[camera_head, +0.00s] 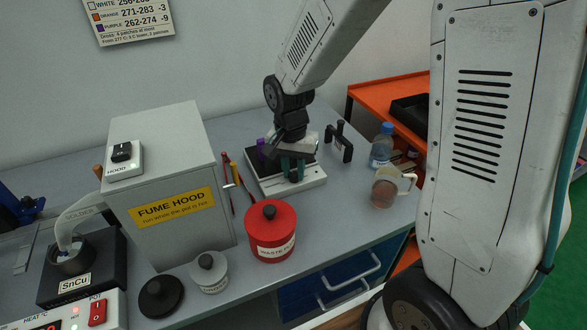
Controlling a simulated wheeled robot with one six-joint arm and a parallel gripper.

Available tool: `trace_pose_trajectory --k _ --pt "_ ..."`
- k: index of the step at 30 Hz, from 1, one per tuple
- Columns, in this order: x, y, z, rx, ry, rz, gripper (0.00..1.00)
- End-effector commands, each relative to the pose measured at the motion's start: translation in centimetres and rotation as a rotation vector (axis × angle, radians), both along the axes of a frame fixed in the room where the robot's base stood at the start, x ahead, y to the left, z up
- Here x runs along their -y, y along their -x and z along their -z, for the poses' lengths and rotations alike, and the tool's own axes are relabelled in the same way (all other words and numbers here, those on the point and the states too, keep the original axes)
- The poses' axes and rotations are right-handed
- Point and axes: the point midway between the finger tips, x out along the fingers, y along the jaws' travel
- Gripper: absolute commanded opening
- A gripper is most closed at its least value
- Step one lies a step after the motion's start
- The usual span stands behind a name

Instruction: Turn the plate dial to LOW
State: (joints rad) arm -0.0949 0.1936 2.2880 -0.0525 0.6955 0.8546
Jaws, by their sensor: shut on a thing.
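The plate (309,183) is a low white unit with a dark top, standing on the grey bench near the back wall. My gripper (292,172) reaches down over its front part, its fingers shut on a small dark knob that appears to be the plate dial. The fingers and wrist hide most of the dial. Its pointer and any LOW marking cannot be read from here.
A red waste can (270,238) stands in front of the plate. A grey fume hood box (165,165) is at left, with pens between. A black stand (339,147), bottle (382,146) and mug (384,190) are at right. An orange cart (375,97) stands behind.

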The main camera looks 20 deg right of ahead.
Motion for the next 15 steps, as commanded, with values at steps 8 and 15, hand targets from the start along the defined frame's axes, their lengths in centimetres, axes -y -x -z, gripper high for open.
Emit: trace_pose_trajectory --k 8,15 --pt "0.0 0.12 0.08 -0.004 0.0 0.106 0.0" --pt "-0.01 0.12 0.08 -0.005 0.0 0.133 0.0"
